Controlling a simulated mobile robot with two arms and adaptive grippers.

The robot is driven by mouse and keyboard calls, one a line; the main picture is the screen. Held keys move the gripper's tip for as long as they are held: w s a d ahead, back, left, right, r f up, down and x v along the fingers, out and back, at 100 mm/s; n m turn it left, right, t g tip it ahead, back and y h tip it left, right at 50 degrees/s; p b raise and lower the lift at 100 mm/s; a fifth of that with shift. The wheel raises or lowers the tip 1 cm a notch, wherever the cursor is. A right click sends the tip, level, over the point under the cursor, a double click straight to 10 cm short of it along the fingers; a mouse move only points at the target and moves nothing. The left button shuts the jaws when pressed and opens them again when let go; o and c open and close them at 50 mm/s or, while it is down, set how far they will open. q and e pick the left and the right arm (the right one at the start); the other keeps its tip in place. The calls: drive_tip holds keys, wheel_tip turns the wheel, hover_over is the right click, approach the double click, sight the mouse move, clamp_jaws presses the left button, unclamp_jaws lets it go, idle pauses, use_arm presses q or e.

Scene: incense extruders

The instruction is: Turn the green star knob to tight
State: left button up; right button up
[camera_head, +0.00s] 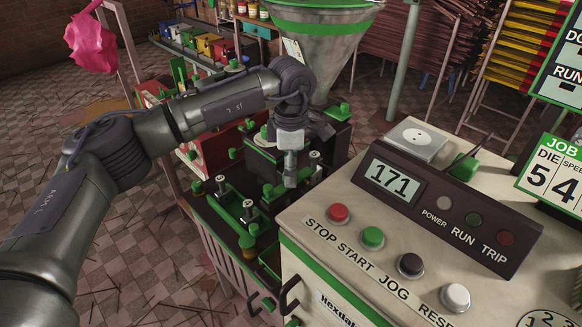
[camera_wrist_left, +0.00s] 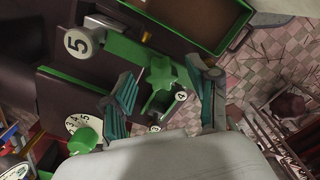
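The green star knob (camera_wrist_left: 170,76) shows in the left wrist view, between the two teal-padded fingers of my left gripper (camera_wrist_left: 163,88). The gripper is open, with a visible gap on each side of the knob; I cannot tell how deep the fingers reach around it. In the head view my left gripper (camera_head: 291,172) points down over the green and black extruder (camera_head: 238,205), left of the control cabinet. It seems to hide the star knob there. No tight mark is readable. My right gripper is not in view.
The control cabinet (camera_head: 310,262) stands close right of the gripper, with a display (camera_head: 392,181) reading 171 and several push buttons. A hopper (camera_head: 325,45) rises behind.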

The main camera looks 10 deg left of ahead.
use_arm(q)
wheel_tip(320, 180, up, 12)
idle(0.6)
